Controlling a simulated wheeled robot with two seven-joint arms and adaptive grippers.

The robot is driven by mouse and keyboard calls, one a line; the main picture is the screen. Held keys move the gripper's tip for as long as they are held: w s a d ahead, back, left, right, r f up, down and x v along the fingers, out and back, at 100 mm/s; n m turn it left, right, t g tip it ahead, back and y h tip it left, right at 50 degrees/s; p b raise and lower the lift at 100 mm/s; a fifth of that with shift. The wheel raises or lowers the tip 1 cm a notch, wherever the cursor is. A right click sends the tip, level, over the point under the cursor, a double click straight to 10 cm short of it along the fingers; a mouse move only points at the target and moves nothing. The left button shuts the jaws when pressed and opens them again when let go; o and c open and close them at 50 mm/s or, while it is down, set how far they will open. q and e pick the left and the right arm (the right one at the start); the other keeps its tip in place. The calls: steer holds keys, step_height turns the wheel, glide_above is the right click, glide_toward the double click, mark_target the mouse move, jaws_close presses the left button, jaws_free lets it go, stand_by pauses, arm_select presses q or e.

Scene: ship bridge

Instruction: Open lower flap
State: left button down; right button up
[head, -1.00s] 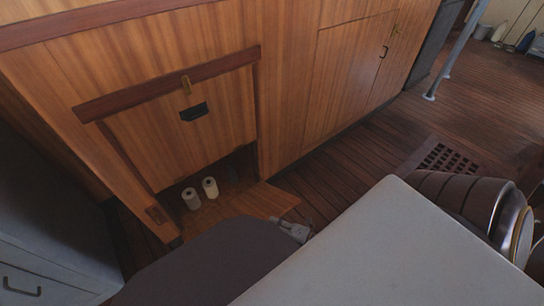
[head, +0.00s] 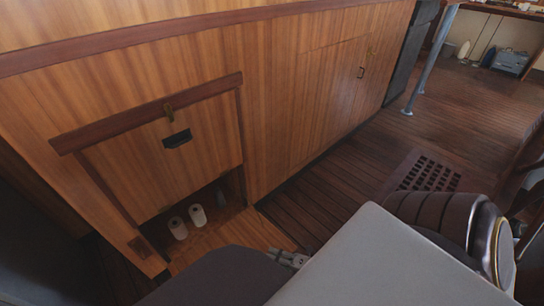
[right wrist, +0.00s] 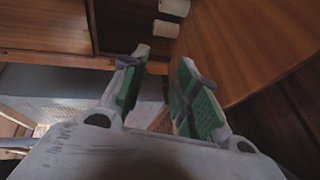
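The lower flap (head: 236,233) is a wooden panel at the foot of the cabinet, tipped outward and down, with the compartment behind it uncovered. Two white rolls (head: 197,216) stand in that opening. In the right wrist view the flap is the wooden panel (right wrist: 245,45) at upper right. My right gripper (head: 288,259) is at the flap's outer right corner, mostly hidden by my own arm. Its green-padded fingers (right wrist: 158,100) are apart in the right wrist view, with no object clearly clamped between them. My left gripper is not in view.
A dark floor grate (head: 428,173) lies to the right. Plank floor (head: 330,190) beside the cabinet is clear. A blue-grey post (head: 430,62) stands farther back.

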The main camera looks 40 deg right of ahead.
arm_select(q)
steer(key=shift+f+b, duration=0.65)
arm_select(e)
steer(key=shift+s+d+f, duration=0.4)
steer(key=shift+s+f, duration=0.1)
steer(key=shift+s, duration=0.25)
steer(key=shift+s+d+f, duration=0.4)
steer(key=shift+s+f, duration=0.05)
steer(key=shift+s, duration=0.35)
steer(key=shift+s+d+f, duration=0.4)
steer(key=shift+s+f, duration=0.1)
steer(key=shift+s, duration=0.25)
arm_select(q)
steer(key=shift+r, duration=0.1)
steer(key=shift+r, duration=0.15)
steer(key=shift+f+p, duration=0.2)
steer(key=shift+p, duration=0.3)
